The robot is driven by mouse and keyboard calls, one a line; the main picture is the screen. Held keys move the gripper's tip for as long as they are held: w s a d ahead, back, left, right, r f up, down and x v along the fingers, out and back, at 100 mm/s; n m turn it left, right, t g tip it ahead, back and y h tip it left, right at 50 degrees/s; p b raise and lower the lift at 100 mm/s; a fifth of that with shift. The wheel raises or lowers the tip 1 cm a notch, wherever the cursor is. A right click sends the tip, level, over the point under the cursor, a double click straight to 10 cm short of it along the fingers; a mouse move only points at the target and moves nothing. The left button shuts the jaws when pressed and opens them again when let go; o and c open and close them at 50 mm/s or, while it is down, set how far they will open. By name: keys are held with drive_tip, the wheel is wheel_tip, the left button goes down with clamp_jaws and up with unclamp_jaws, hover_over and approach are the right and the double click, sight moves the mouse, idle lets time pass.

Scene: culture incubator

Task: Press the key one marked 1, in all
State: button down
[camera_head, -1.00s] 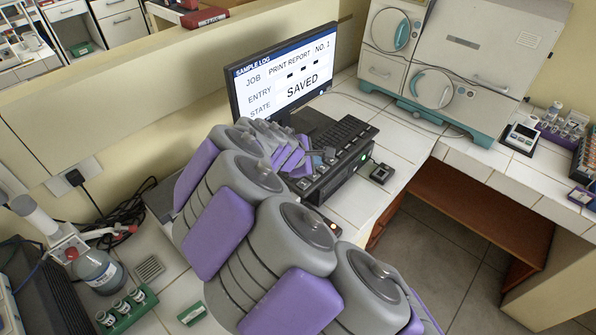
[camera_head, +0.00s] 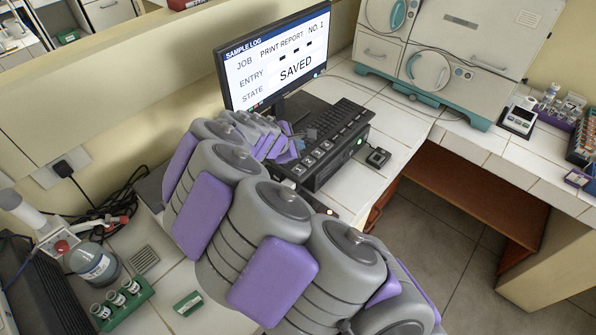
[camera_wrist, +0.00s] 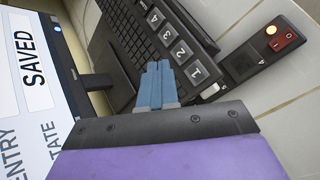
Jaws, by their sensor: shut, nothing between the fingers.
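In the head view my gripper (camera_head: 308,134) is small, at the console's left part. The monitor (camera_head: 280,62) reads job PRINT REPORT NO. 1, entry three dashes, state SAVED.
A dark keyboard area (camera_head: 343,118) adjoins the keys. A red switch (camera_wrist: 285,39) and a lit lamp (camera_wrist: 271,29) sit on a panel beyond key 1. A small black box (camera_head: 377,157) stands right of the console. White incubator units (camera_head: 460,40) stand at the back.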

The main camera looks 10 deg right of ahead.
drive_tip(key=b, duration=0.3)
hover_over(297, 172)
wheel_tip(297, 172, down, 5)
drive_tip(key=shift+f, duration=1.1)
drive_tip(key=shift+f, duration=0.7)
idle(1.7)
drive_tip(key=shift+r, duration=0.15)
drive_tip(key=shift+r+p, duration=0.65)
wheel_tip(297, 172, up, 5)
drive_tip(key=p, duration=0.4)
idle(0.9)
